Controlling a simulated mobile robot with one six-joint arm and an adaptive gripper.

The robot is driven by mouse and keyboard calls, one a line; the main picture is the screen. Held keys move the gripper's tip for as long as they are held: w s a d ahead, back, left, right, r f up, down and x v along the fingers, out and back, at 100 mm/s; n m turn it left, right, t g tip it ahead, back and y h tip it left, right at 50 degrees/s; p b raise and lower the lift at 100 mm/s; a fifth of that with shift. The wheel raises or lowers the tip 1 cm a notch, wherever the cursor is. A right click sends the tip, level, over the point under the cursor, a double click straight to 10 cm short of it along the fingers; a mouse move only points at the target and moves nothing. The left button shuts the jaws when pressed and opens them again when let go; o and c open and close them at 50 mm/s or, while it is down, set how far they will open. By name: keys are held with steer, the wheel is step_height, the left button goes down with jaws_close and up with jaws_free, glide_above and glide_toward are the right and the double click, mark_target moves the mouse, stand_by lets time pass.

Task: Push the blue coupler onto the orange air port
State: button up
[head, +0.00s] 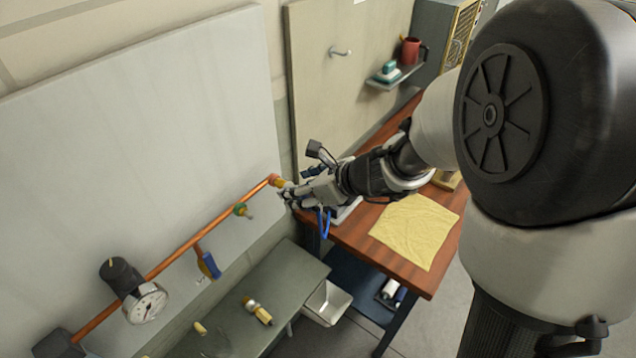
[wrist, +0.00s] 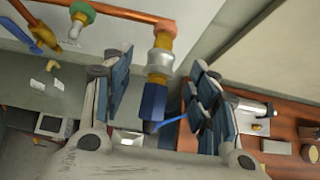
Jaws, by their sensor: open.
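The orange air port (wrist: 165,27) is at the end of the copper pipe, at the top middle of the wrist view. It also shows in the head view (head: 275,180), by my gripper (head: 286,191). The blue coupler (wrist: 153,100), with a silver collar and brass section, is in line below the port and appears to meet it. How far it is seated I cannot tell. A blue hose (wrist: 171,121) leaves its lower end. My gripper (wrist: 160,72) is open around the coupler, with a visible gap on each side.
A green port (head: 240,210), a blue-handled valve (head: 209,265) and a gauge (head: 146,302) sit along the copper pipe (head: 184,248). A loose brass fitting (head: 258,311) lies on the grey bench (head: 284,274). A yellow cloth (head: 415,231) lies on the wooden table (head: 354,233).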

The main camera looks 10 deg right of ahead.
steer(key=v, duration=0.9)
steer(key=shift+s+d+r, duration=0.1)
steer(key=shift+s+r, duration=0.05)
steer(key=s+a+n+g+h+b, duration=0.2)
steer(key=s+n+g+b, duration=0.1)
steer(key=s+n, duration=1)
steer(key=s+d+f+n+h+b, duration=0.2)
steer(key=s+d+n+h, duration=0.3)
steer(key=n, duration=0.9)
steer(key=s+d+b, duration=0.1)
steer(key=s+d, duration=0.2)
steer(key=shift+s+f+t, duration=0.3)
steer(key=shift+s+f, duration=0.05)
